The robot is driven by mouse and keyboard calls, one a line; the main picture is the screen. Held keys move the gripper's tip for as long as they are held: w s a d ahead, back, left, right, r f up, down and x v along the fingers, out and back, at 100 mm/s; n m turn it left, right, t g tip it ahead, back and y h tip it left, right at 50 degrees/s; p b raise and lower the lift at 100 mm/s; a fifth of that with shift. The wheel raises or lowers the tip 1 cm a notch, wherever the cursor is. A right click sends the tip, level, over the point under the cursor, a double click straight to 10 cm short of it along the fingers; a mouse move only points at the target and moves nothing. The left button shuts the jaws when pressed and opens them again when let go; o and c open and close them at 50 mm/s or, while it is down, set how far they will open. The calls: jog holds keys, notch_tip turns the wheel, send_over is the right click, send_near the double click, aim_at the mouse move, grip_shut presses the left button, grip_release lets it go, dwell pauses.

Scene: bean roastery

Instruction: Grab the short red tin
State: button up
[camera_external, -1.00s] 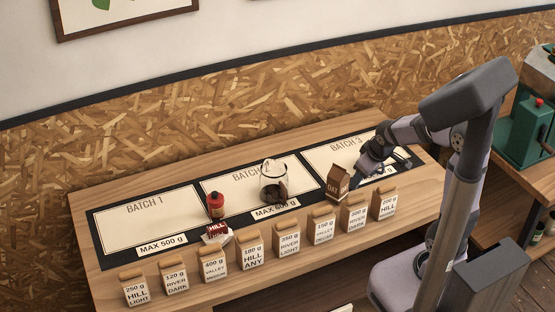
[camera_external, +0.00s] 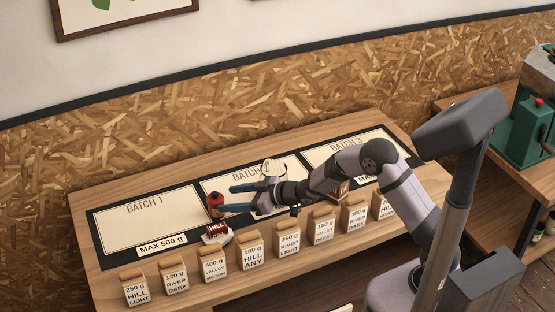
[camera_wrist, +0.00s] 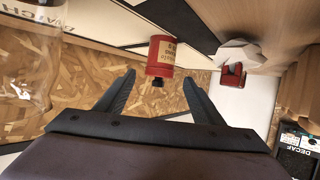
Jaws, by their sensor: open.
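A short red tin (camera_external: 215,203) with a label and a small dark knob stands upright near the boundary between the BATCH 1 panel and the middle panel. In the wrist view the tin (camera_wrist: 167,56) appears upside down, ahead of my fingertips and roughly between their lines. My gripper (camera_external: 228,199) is open and empty, reaching left towards the tin with one finger to each side of its line. The tin looks just beyond the fingertips; I cannot tell the exact gap. My gripper (camera_wrist: 158,78) also shows in the wrist view.
A small red HILL item (camera_external: 216,230) sits on a white piece close in front of the tin. A glass vessel (camera_external: 272,167) stands behind my wrist. Several labelled bags, such as the HILL ANY bag (camera_external: 251,252), line the front edge. The BATCH 1 panel (camera_external: 140,222) is clear.

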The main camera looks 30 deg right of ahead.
aim_at(219, 200)
jog(key=shift+p+x, duration=0.35)
jog(key=shift+x, duration=0.65)
jog(key=shift+w+a+f, duration=0.1)
jog(key=shift+f+p+x, duration=0.15)
jog(key=shift+p+x, duration=0.25)
jog(key=shift+x, duration=0.4)
jog(key=shift+f+p+x, duration=0.15)
jog(key=shift+p+x, duration=0.25)
jog(key=shift+x, duration=1.2)
jog(key=shift+f, duration=0.1)
jog(key=c, duration=1.1)
